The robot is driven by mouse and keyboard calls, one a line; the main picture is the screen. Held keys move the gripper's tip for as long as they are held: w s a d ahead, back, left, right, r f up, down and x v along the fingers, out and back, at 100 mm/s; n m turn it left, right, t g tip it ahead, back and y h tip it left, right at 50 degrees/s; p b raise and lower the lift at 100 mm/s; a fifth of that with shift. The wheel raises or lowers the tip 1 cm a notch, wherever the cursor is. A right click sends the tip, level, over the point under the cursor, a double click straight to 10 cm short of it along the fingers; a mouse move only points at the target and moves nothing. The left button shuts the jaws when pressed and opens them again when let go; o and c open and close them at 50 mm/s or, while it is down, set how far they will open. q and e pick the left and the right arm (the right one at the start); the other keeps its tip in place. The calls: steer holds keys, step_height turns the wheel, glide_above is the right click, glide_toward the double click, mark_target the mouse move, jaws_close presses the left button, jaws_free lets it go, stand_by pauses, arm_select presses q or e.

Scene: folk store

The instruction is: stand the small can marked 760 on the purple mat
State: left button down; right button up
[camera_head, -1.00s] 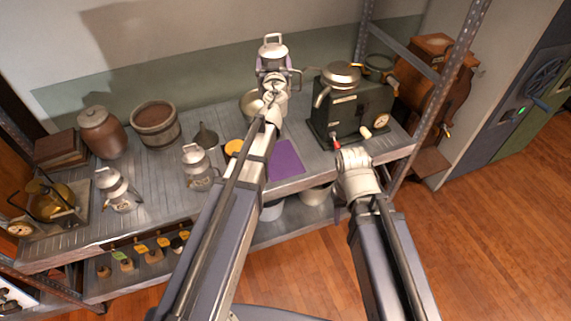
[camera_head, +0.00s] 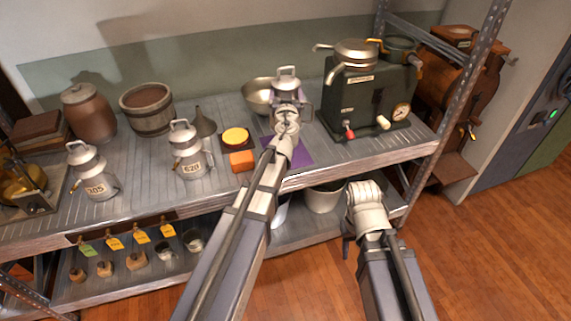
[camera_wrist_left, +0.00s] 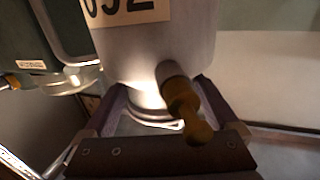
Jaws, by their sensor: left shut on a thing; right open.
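My left gripper (camera_head: 287,117) is shut on a small grey metal can (camera_head: 287,78) with a lidded top. In the left wrist view the can's body (camera_wrist_left: 150,55) fills the upper middle, with a brass-coloured spout. Its label (camera_wrist_left: 125,12) is cut off at the top; the last digits look like 92 or 32, and I cannot read 760. The purple mat (camera_head: 299,152) lies on the shelf, partly hidden by my left arm and gripper. The can appears over its back part; its base is hidden, so contact is unclear. My right gripper (camera_head: 347,236) is open and empty in front of the shelf.
Two similar cans, marked 305 (camera_head: 93,172) and 620 (camera_head: 188,150), stand left on the shelf (camera_head: 140,195). An orange block (camera_head: 241,161), a dark funnel (camera_head: 203,124) and a metal bowl (camera_head: 257,97) are left of the mat. A dark green machine (camera_head: 368,97) stands right.

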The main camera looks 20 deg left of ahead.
arm_select(q)
steer(key=f+b, duration=0.3)
steer(key=f, duration=0.1)
steer(key=s+f+b, duration=0.1)
steer(key=f+b, duration=0.3)
steer(key=d+f+b, duration=0.1)
steer(key=f+b, duration=0.3)
steer(key=shift+s+d+f, duration=0.1)
steer(key=shift+s+f, duration=0.15)
steer(key=shift+s, duration=0.15)
arm_select(e)
step_height(320, 180, down, 12)
steer(key=shift+f, duration=0.25)
arm_select(q)
steer(key=shift+f+b, duration=0.2)
steer(key=shift+b, duration=0.1)
jaws_free()
steer(key=shift+r, duration=0.1)
arm_select(e)
steer(key=shift+f, duration=0.15)
arm_select(q)
steer(key=shift+r, duration=0.1)
steer(key=shift+s, duration=0.15)
steer(key=v, duration=1.1)
steer(key=shift+s+d, duration=0.2)
steer(key=shift+s, duration=0.05)
